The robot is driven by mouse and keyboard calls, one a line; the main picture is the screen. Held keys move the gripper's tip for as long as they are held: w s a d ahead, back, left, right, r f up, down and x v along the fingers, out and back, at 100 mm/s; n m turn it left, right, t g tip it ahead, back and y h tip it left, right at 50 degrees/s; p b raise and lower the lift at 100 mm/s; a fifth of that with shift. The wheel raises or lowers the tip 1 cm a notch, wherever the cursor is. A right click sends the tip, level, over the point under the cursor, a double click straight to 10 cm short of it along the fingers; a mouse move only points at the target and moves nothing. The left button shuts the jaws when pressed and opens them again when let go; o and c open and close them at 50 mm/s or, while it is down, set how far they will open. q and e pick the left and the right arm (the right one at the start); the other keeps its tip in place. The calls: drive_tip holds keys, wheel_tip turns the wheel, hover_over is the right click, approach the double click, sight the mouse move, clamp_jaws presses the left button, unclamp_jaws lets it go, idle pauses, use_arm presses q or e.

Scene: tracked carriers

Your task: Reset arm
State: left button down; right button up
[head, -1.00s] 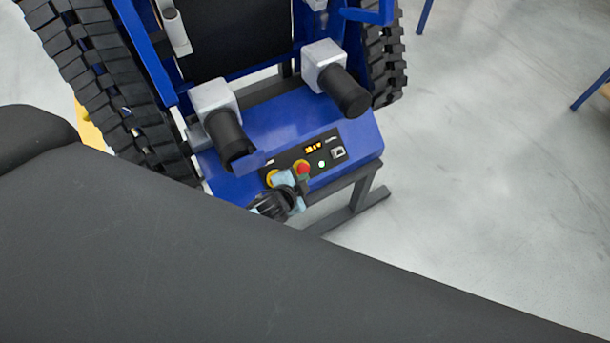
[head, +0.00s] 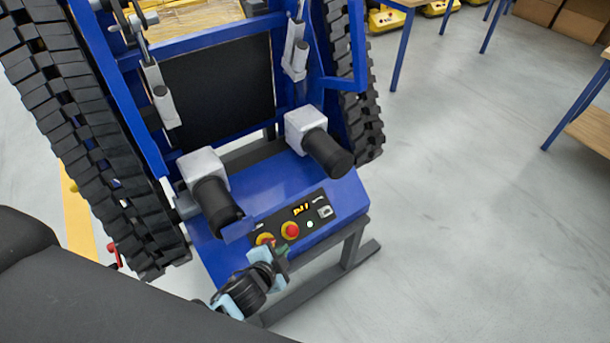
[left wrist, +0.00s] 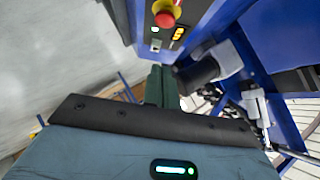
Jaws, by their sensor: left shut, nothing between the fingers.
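The blue tracked carrier (head: 335,190) stands in front of me in the head view, with its control panel at the near end. My left gripper (head: 281,253) is just in front of the panel's near edge, shut and empty. Its dark green fingers (left wrist: 161,87) are together in the left wrist view. My right gripper is in neither view.
Two black cylinders with pale housings (head: 327,153) stick out above the panel. A black track (head: 90,150) runs along the carrier's left side. A grey stand (head: 350,255) supports the carrier. Blue-legged tables (head: 578,105) stand at the right. The floor between is clear.

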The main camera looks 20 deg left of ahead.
use_arm(q)
drive_tip(key=shift+s, duration=0.1)
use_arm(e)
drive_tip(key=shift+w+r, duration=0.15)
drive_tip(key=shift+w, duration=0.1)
